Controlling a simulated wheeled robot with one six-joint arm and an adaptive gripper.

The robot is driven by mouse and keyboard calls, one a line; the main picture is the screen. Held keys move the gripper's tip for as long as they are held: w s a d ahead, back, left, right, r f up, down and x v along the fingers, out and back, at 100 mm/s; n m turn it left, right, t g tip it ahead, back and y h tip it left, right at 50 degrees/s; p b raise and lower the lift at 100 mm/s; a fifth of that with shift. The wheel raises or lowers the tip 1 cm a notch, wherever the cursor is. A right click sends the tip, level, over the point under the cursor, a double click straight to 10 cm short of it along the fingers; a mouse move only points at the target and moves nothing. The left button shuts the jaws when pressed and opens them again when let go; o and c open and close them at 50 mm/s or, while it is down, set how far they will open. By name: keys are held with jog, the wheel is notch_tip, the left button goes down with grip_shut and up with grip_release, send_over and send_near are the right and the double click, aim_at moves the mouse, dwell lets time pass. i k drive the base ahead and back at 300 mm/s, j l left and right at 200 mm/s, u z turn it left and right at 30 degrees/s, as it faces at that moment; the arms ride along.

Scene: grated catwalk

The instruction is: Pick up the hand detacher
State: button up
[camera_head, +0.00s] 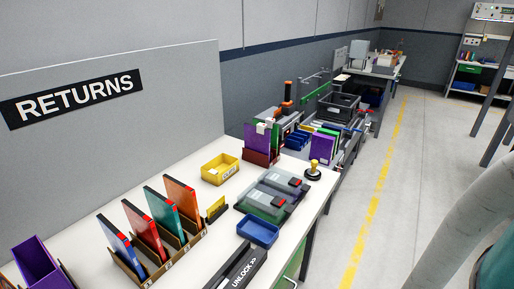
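I cannot tell for sure which thing is the hand detacher. On the white returns table (190,240), a black bar lettered "UNLOCK >>" (240,268) lies at the front edge, partly cut off by the frame. My gripper is not in view.
A blue tray (258,230), a yellow bin (220,169) and a rack of coloured cases (160,250) share the table. A grey "RETURNS" panel (170,110) stands behind. A cluttered bench (350,125) continues beyond. The floor around the yellow line (378,190) is clear.

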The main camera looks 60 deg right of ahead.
aim_at(313, 172)
jog(key=z, duration=1.25)
